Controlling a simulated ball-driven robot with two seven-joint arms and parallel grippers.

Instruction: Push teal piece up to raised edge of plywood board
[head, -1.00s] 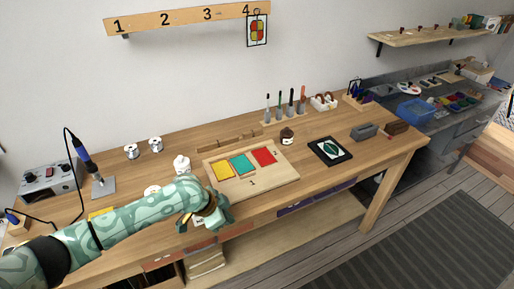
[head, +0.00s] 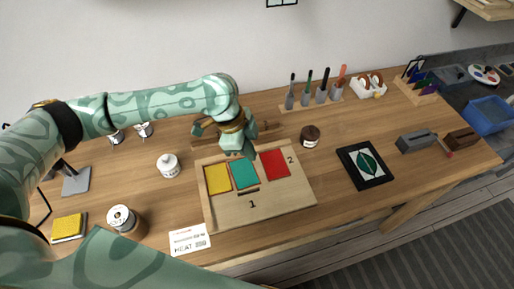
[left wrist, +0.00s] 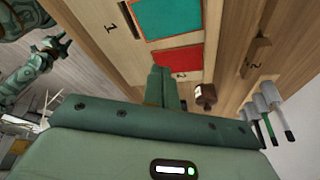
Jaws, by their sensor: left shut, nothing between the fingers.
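The plywood board (head: 285,205) lies on the bench with a raised edge along its left and far sides. The flat teal piece (head: 243,175) lies on it between the yellow piece (head: 217,180) and the red piece (head: 274,164). A dark narrow strip (head: 248,191) shows along the teal piece's near side. My left gripper (head: 249,154) is shut and empty, over the board's far side, just beyond the teal piece; contact cannot be told. In the left wrist view the closed fingers (left wrist: 163,85) point toward the red piece (left wrist: 176,62), with the teal piece (left wrist: 165,17) beyond.
A white bottle (head: 168,166) stands left of the board and a dark jar (head: 310,136) beyond its far right. A spool (head: 122,219) and a white card (head: 189,239) lie near the front left. A black-framed tile (head: 366,165) lies to the right. Bench between is clear.

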